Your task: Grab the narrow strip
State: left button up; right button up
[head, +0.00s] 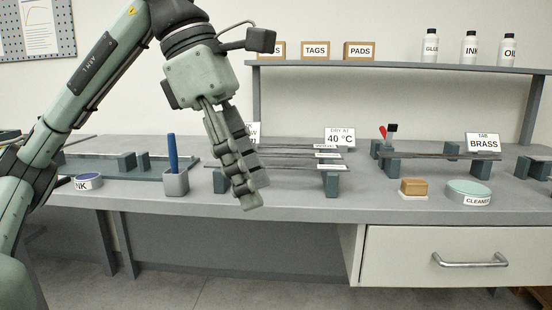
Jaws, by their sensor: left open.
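My left gripper (246,192) hangs fingers-down over the middle of the bench, open, with nothing seen between its fingers. It stands in front of a rack with several thin grey strips (293,164) lying across dark end blocks (331,184). The fingers hide the left part of these strips. Whether they touch a strip, I cannot tell. Small white labels sit on the strips, too small to read. Which strip is the narrow one, I cannot tell. A sign (254,128) behind the gripper is mostly hidden. My right gripper is not in view.
A "DRY AT 40 °C" sign (340,137) stands behind the strips. To the right are a brass-labelled rack (440,156), a tan block (413,186) and a cleaner tin (469,190).

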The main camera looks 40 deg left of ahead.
aim_at(215, 164)
jog(key=i+j, duration=0.9)
jog(key=j, duration=0.1)
